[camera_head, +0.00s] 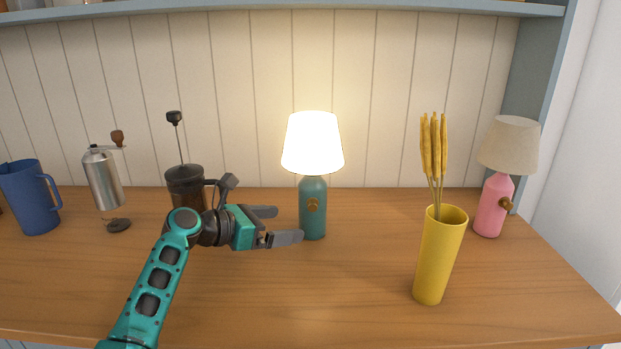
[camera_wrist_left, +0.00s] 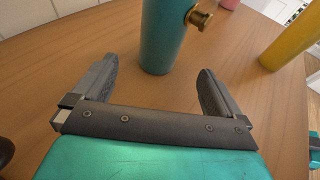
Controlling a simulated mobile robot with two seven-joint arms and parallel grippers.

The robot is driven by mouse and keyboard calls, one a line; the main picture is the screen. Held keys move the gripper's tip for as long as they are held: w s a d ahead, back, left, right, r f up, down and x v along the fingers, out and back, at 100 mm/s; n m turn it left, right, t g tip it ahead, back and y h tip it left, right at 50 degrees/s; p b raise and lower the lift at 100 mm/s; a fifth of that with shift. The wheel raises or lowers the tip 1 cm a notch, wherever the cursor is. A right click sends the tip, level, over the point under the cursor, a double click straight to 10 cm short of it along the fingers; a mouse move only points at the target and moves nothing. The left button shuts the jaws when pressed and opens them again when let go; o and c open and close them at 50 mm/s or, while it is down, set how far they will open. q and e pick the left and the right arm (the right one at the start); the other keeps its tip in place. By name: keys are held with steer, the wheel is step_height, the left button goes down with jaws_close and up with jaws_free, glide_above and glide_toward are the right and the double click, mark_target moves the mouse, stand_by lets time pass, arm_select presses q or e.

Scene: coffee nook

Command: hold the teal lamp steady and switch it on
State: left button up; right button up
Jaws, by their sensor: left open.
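The teal lamp (camera_head: 313,222) stands upright on the wooden counter, and its shade (camera_head: 312,145) glows brightly. A brass-coloured knob (camera_head: 313,205) sits on the front of its base. The lamp's base also shows in the left wrist view (camera_wrist_left: 160,38), with the knob (camera_wrist_left: 199,18) at its upper right. My left gripper (camera_head: 283,225) is open and empty, just left of the lamp. In the left wrist view its two fingers (camera_wrist_left: 157,88) point toward the base, which stands just beyond their tips.
A pink lamp (camera_head: 491,205), unlit, stands at the right. A yellow vase (camera_head: 438,260) with dried stalks stands right of the teal lamp. A French press (camera_head: 185,188), a metal grinder (camera_head: 103,180) and a blue jug (camera_head: 30,197) stand at the left. The front middle counter is clear.

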mark_target(301, 223)
arm_select(q)
steer(key=b+x, duration=0.4)
steer(key=shift+a+f+b, duration=0.15)
steer(key=shift+f+b, duration=0.2)
steer(key=shift+b, duration=0.05)
steer(key=x, duration=0.2)
steer(key=shift+w+d+r, duration=0.15)
steer(key=shift+w+d, duration=0.1)
steer(key=shift+d, duration=0.15)
steer(key=shift+w+d+b, duration=0.35)
steer(key=shift+d, duration=0.15)
arm_select(e)
steer(key=shift+w+a+f+y, duration=0.2)
steer(key=shift+w+a+f, duration=0.25)
steer(key=shift+a+f, duration=0.2)
steer(key=shift+w+a+f+y, duration=0.2)
steer(key=shift+w+a+f, duration=0.25)
steer(key=shift+a+f, duration=0.15)
arm_select(q)
steer(key=c, duration=0.9)
arm_select(e)
steer(key=shift+s+f, duration=0.1)
jaws_close()
steer(key=shift+d, duration=0.1)
